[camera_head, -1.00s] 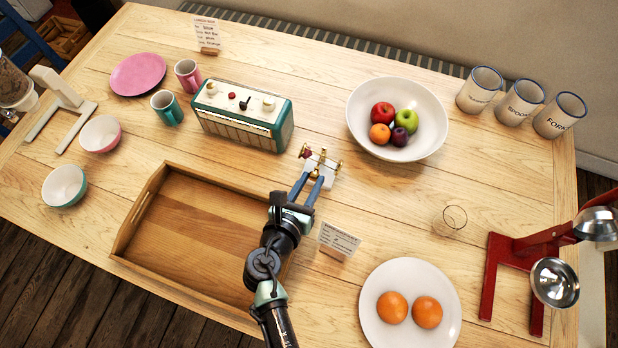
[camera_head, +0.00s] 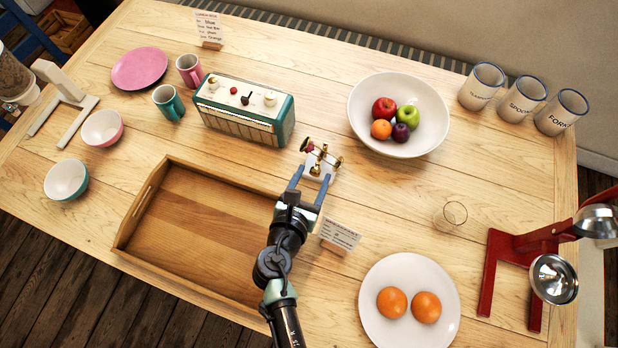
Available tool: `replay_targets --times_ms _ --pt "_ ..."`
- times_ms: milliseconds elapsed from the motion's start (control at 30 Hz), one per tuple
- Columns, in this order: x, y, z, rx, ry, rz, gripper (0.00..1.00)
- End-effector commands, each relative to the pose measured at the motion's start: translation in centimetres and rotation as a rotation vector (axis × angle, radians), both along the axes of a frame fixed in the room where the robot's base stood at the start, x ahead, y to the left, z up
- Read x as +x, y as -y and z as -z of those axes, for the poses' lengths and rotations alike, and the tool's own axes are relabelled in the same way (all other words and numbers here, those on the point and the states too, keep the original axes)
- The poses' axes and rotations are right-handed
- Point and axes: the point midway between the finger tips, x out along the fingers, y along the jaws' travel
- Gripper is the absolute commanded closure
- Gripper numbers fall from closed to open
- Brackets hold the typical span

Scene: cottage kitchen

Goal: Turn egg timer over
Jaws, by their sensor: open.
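The egg timer (camera_head: 322,160) stands on the table right of the teal radio, in the middle of the view. It has a white base, brass fittings and a dark red knob on its upper left. My gripper (camera_head: 313,181) is at the near side of it, with its two blue fingers spread apart and pointing at it. The fingers hold nothing that I can see. The timer's glass is too small to make out clearly, and I cannot tell whether a fingertip touches the base.
A wooden tray (camera_head: 150,192) lies left of my arm, and a small card (camera_head: 340,234) stands close on its right. The radio (camera_head: 243,112) is up and left of the timer. A fruit bowl (camera_head: 432,137) is up and right. Bare table lies to the timer's right.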

Motion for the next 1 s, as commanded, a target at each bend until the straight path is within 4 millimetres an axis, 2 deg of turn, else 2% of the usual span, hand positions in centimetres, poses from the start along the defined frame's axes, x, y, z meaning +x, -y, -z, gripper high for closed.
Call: replay_targets --times_ms 167,500,633,800,1000 --pt "-1.4 -0.4 -0.6 -0.002 -0.001 -0.002 0.4" --pt "-8.0 -2.4 -3.3 0.0 -0.002 -0.003 0.4" --pt "-9.9 -3.0 -4.1 0.0 -0.002 -0.002 0.4" --pt "-11.2 -3.4 -4.8 0.001 0.0 -0.002 0.4" --pt "-11.5 -3.5 -4.9 0.001 0.0 0.0 0.4"
